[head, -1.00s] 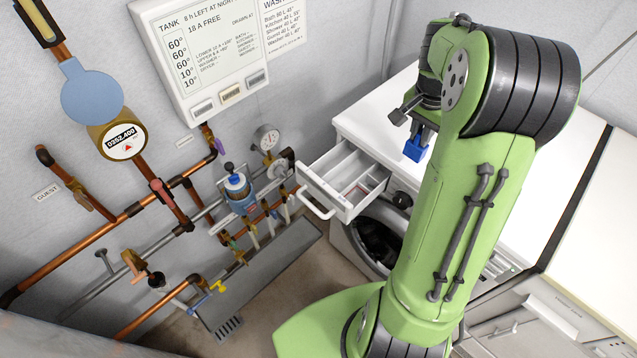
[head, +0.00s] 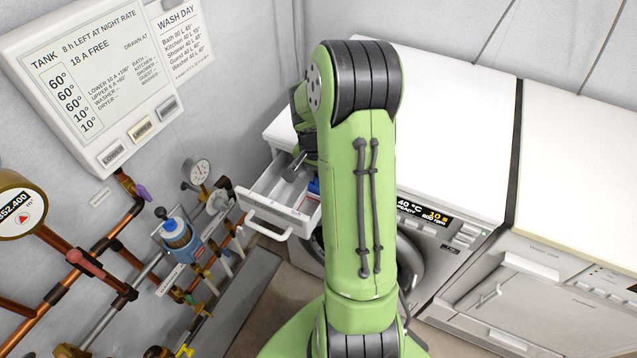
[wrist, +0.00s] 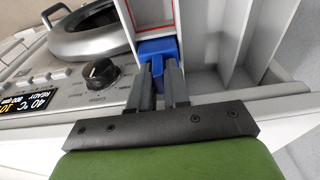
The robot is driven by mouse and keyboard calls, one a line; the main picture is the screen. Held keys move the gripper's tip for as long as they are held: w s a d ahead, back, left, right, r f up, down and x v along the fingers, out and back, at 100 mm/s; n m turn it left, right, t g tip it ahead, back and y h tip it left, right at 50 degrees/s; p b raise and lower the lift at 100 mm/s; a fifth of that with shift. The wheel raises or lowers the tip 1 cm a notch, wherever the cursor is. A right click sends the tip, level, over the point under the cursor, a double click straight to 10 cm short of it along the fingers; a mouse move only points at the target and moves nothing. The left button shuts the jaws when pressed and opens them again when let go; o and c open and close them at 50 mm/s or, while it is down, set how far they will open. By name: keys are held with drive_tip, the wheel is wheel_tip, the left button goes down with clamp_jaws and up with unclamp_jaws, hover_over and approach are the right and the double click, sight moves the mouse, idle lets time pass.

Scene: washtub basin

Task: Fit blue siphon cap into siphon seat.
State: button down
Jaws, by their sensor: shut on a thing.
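The blue siphon cap (wrist: 156,49) is between the two fingertips of my gripper (wrist: 160,72) in the wrist view. My gripper is shut on it. The cap is at the open detergent drawer (head: 262,208), beside a divider wall and a compartment with a red line. A small part of the cap (head: 314,186) shows at the drawer in the head view; my arm hides the rest. I cannot make out the siphon seat, nor tell whether the cap touches the drawer floor.
The drawer juts from the washing machine (head: 440,235), whose dial (wrist: 100,73) is close to my fingers in the wrist view. Copper pipes and a blue-topped filter (head: 177,235) are on the wall at left. The white machine tops are clear.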

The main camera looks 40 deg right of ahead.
sight(316, 195)
drive_tip(key=shift+f+b, duration=0.3)
drive_tip(key=shift+f, duration=1.05)
drive_tip(key=c, duration=1.4)
unclamp_jaws()
drive_tip(key=s+a+r+n+p, duration=0.1)
drive_tip(key=a+r+p, duration=0.15)
drive_tip(key=r, duration=0.55)
drive_tip(key=a+r+n+p, duration=0.1)
drive_tip(key=a+r, duration=0.3)
drive_tip(key=r, duration=0.5)
drive_tip(key=s+a+r+n+t, duration=0.1)
drive_tip(key=s+a+r+n, duration=0.1)
drive_tip(key=s+a+n, duration=0.2)
drive_tip(key=s+a+r+n+t+y, duration=0.1)
drive_tip(key=s+a+r+n+t, duration=0.1)
drive_tip(key=a, duration=0.5)
drive_tip(key=s+a+r+n+t, duration=0.2)
drive_tip(key=s+a+n, duration=0.3)
drive_tip(key=s, duration=0.3)
drive_tip(key=shift+s+a+r+n+y, duration=0.15)
drive_tip(key=shift+r+n, duration=0.1)
drive_tip(key=shift+r, duration=0.2)
drive_tip(key=shift+s+a+r+n+y, duration=0.15)
drive_tip(key=shift+r+n, duration=0.1)
drive_tip(key=shift+r, duration=0.15)
